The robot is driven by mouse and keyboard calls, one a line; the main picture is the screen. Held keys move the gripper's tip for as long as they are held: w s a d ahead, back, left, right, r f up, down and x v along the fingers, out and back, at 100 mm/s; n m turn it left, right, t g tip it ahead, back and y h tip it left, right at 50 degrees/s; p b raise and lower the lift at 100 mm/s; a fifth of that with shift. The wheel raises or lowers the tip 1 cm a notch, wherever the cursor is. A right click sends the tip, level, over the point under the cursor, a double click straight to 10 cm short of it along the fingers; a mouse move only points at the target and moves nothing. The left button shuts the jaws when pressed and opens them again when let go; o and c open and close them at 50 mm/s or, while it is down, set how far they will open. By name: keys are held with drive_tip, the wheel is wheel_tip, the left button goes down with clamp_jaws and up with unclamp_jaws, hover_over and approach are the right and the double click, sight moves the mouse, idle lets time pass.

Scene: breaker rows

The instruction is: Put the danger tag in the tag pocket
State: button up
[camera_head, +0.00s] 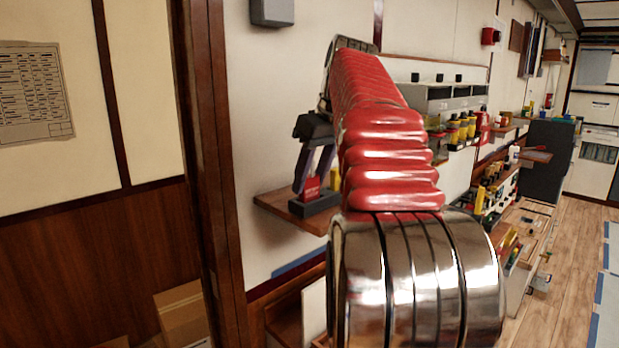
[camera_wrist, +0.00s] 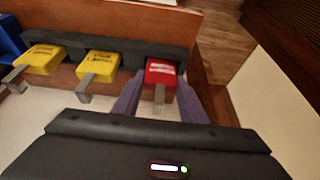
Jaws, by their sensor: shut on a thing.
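The red danger tag (camera_wrist: 160,72) has white lettering and a metal tab pointing toward my wrist. It stands at the right end of a dark rack (camera_wrist: 120,56), in line with two yellow tags (camera_wrist: 98,66). My gripper (camera_wrist: 158,90) has its two purple fingers on either side of the red tag, shut on it. In the head view my gripper (camera_head: 313,170) points down at the red tag (camera_head: 311,188) above a dark block on the wooden shelf (camera_head: 285,208). Whether the tag is seated in the rack or just above it is unclear. I cannot make out the tag pocket.
A blue item (camera_wrist: 8,38) stands at the rack's left end. A wooden post (camera_head: 207,160) stands left of the shelf. Yellow bottles (camera_head: 462,128) and other shelves line the wall to the right. The wooden floor (camera_head: 565,270) at far right looks open.

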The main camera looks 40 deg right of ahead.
drive_tip(key=o, duration=1.1)
drive_tip(key=shift+f, duration=0.1)
drive_tip(key=shift+v, duration=6.1)
drive_tip(key=shift+w, duration=0.1)
